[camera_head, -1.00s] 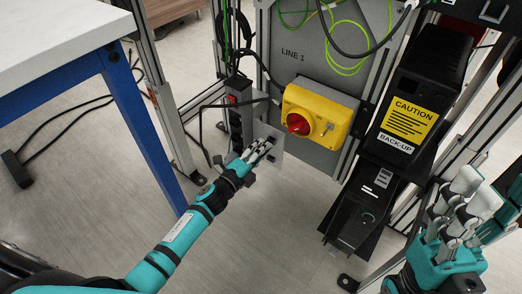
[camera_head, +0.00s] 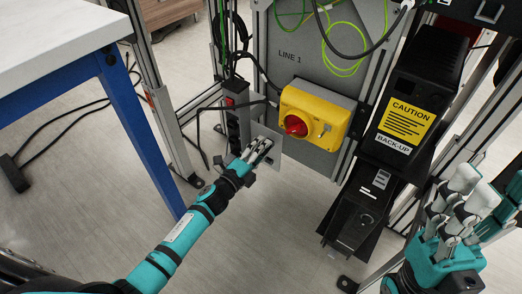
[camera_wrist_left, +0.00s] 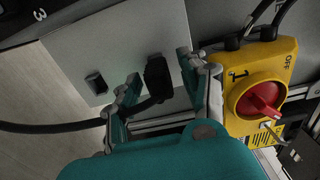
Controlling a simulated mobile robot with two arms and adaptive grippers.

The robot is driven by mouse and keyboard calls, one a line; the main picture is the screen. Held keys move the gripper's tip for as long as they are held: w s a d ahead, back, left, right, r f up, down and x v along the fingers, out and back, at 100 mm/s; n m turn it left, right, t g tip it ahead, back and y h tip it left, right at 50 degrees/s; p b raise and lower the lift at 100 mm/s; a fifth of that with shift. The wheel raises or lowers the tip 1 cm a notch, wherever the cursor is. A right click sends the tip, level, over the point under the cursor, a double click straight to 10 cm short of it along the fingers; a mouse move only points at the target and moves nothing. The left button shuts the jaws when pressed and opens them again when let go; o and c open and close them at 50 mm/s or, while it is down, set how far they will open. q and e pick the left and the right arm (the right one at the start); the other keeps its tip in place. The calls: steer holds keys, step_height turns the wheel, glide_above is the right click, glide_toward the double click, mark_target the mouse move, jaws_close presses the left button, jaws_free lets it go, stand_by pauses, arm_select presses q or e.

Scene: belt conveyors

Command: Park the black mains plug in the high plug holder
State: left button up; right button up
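The black mains plug (camera_wrist_left: 158,79) stands at the right-hand position of a pale grey plate (camera_wrist_left: 115,45) in the left wrist view; how deep it sits cannot be seen. An empty dark slot (camera_wrist_left: 96,84) shows in the plate to its left. My left gripper (camera_wrist_left: 163,86) has its fingers on either side of the plug, with a visible gap, so it looks open around it. In the head view the left gripper (camera_head: 258,150) is at the plate (camera_head: 274,167) and hides the plug. My right gripper (camera_head: 462,205) is open and empty at the right.
A black cable (camera_wrist_left: 50,127) runs past the gripper. A black back-up unit (camera_head: 404,112) is at the right, a blue-legged table (camera_head: 143,135) at the left.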

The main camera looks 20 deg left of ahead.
arm_select(q)
steer(key=v, duration=1.2)
